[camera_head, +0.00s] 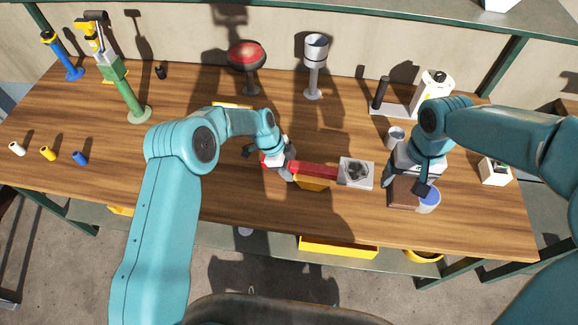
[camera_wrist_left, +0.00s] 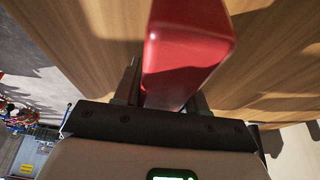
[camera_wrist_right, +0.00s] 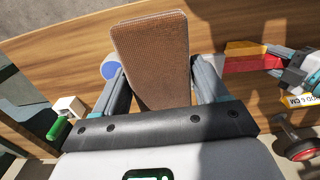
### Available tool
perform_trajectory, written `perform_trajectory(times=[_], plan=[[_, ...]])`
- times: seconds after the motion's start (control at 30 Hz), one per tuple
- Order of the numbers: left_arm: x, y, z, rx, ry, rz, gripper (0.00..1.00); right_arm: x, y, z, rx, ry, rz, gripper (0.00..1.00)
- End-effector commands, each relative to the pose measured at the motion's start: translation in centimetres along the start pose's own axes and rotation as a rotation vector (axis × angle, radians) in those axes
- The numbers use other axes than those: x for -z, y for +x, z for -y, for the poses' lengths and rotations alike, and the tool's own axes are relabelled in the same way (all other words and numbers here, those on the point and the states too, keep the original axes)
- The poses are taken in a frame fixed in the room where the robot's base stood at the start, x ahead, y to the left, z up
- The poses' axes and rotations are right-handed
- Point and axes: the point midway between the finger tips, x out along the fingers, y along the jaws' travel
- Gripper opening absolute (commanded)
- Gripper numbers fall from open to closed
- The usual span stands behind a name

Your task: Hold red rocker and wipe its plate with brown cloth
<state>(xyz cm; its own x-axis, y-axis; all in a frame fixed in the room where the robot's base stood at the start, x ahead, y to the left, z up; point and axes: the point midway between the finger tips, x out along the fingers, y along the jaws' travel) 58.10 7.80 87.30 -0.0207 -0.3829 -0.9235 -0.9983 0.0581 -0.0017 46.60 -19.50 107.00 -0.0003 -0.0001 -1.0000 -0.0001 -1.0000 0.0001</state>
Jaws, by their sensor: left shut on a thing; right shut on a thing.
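The red rocker (camera_head: 314,170) is a red bar in the middle of the table. Its grey square plate (camera_head: 357,172), with a dark star-shaped recess, is at its right end. My left gripper (camera_head: 287,168) is shut on the rocker's left end. The red bar (camera_wrist_left: 185,50) fills the left wrist view between the fingers. My right gripper (camera_head: 408,177) is shut on the brown cloth (camera_head: 404,194), right of the plate and apart from it. In the right wrist view the cloth (camera_wrist_right: 150,50) looks like a flat textured pad between the fingers.
A blue-topped round container (camera_head: 428,198) stands close beside the cloth. A grey cup (camera_head: 395,137) and white bottle (camera_head: 435,88) are behind. A red-topped stand (camera_head: 246,60) and grey stand (camera_head: 315,65) are at the back. Small coloured cylinders (camera_head: 48,153) lie far left.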

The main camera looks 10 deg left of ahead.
Motion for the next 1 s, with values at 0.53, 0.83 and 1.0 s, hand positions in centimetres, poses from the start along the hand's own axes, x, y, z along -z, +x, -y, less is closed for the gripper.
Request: perform_trajectory(times=[0.53, 0.83, 1.0], plan=[[-0.06, 0.18, 0.09, 0.002, -0.001, -0.001, 0.0, 0.01, -0.03, 0.0, 0.0, 0.0, 0.0, 0.49], [-0.13, 0.32, -0.01, 0.0, 0.0, 0.0, 0.67, 0.01, -0.01, 0.0, 0.0, 0.0, 0.0, 0.49], [-0.12, 0.31, -0.01, 0.0, 0.0, 0.0, 0.67, 0.01, -0.01, 0.0, 0.0, 0.0, 0.0, 0.49]])
